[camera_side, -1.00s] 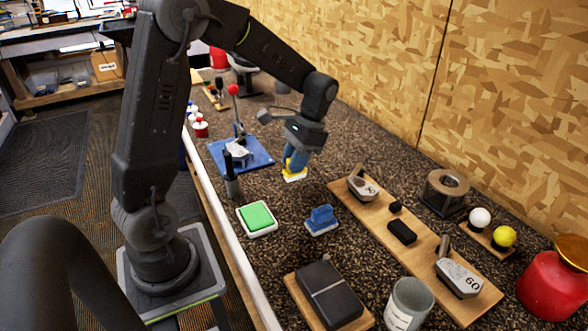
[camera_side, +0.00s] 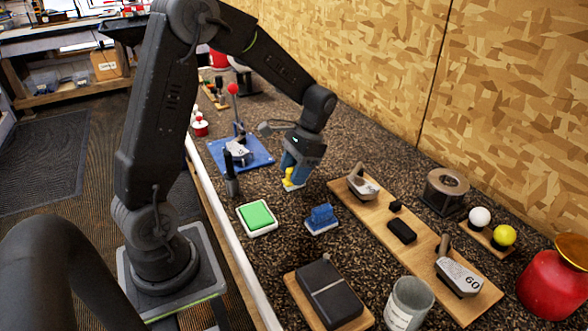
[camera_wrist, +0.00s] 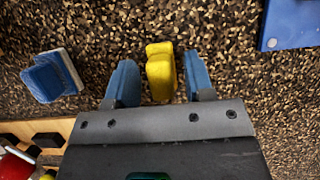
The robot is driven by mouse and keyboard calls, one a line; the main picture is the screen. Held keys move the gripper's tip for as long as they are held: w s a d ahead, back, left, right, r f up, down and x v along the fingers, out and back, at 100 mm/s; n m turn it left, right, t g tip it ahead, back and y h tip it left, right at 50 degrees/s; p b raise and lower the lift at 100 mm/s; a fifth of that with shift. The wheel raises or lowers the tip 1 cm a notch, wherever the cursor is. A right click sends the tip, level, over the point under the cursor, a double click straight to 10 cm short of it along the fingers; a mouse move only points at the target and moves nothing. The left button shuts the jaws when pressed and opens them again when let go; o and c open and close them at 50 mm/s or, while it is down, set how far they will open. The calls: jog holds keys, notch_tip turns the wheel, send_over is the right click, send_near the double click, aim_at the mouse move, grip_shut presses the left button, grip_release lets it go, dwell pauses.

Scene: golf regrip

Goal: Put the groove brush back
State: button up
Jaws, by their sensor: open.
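A small yellow-handled brush (camera_side: 290,176) with a pale base stands on the speckled bench. In the wrist view the yellow brush (camera_wrist: 160,72) is between my blue fingertips, with a gap on both sides. My gripper (camera_side: 296,166) is open around it, pointing down; its fingers also show in the wrist view (camera_wrist: 158,85). A similar blue-handled brush (camera_side: 322,217) with a white base stands nearer the camera, and is at the left of the wrist view (camera_wrist: 52,76). Which of the two is the groove brush is not marked.
A green pad in a white tray (camera_side: 257,217) lies left of the blue brush. A blue mat (camera_side: 258,163) holds a club head and stand. A wooden board (camera_side: 428,253) with club heads runs along the right. A dark box (camera_side: 330,290) and grey cup (camera_side: 408,303) stand in front.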

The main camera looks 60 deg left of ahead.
jog(key=shift+r, duration=0.1)
jog(key=v, duration=1.1)
jog(key=s+d+r+t, duration=0.1)
jog(key=s+d+t, duration=0.4)
jog(key=s, duration=0.3)
jog(key=s+d+r+t, duration=0.2)
jog(key=s+d+t, duration=0.3)
jog(key=s+d, duration=0.3)
jog(key=shift+r, duration=0.3)
